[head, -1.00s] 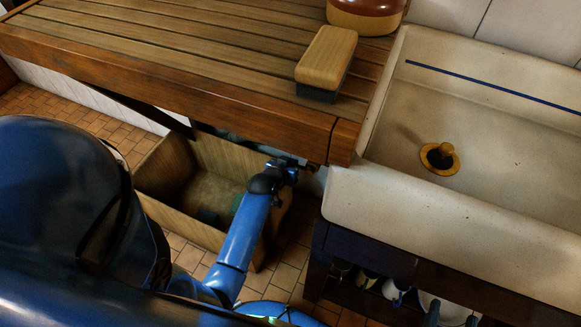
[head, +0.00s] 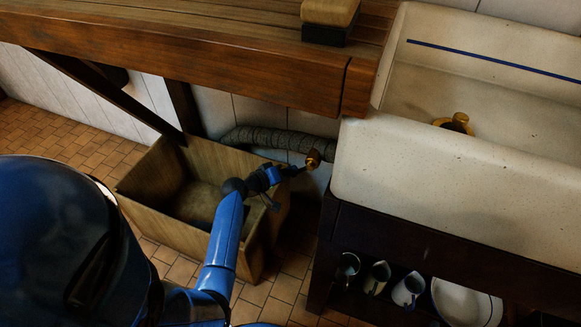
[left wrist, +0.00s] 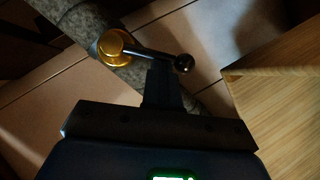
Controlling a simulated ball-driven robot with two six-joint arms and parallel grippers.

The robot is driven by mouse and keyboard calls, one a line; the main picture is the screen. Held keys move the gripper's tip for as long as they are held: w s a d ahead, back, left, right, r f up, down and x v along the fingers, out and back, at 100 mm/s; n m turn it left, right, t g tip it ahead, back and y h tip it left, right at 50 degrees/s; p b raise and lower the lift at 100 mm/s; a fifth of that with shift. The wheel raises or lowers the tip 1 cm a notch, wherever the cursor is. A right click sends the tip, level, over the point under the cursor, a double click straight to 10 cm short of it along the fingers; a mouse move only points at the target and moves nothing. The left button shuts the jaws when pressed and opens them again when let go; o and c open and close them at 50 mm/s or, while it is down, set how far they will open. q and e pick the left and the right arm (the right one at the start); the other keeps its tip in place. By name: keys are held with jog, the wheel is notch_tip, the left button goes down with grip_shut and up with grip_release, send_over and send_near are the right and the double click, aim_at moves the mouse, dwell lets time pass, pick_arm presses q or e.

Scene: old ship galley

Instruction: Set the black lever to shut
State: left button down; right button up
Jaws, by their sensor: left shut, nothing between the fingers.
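The black lever (left wrist: 183,64) shows in the left wrist view as a thin dark arm with a round knob, running right and slightly down from a brass valve hub (left wrist: 115,46). The hub sits on a grey wrapped pipe (left wrist: 85,24). In the head view the brass valve (head: 313,159) is below the counter, left of the sink. My left gripper (head: 280,174) is shut and empty beside the lever. In the wrist view its fingers (left wrist: 161,68) reach the lever arm near the knob; I cannot tell whether they touch it. My right gripper is not in view.
A wooden bin (head: 150,205) stands open on the tiled floor under my left forearm. The wooden counter (head: 200,65) overhangs above, with a block brush (head: 330,18) on it.

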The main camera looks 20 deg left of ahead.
pick_arm(q)
jog(key=f+n+h+b, duration=0.1)
jog(key=b, duration=0.1)
jog(key=d+f+n+t+b, duration=0.1)
jog(key=b, duration=0.1)
jog(key=shift+w+f+h, duration=0.1)
jog(key=shift+w+h, duration=0.05)
jog(key=shift+h, duration=0.25)
jog(key=d+n+b, duration=0.1)
jog(key=n+t+b, duration=0.1)
jog(key=b, duration=0.1)
jog(key=shift+d+f+h, duration=0.35)
jog(key=shift+f+h, duration=0.05)
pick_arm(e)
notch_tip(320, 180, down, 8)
pick_arm(q)
jog(key=shift+d, duration=0.1)
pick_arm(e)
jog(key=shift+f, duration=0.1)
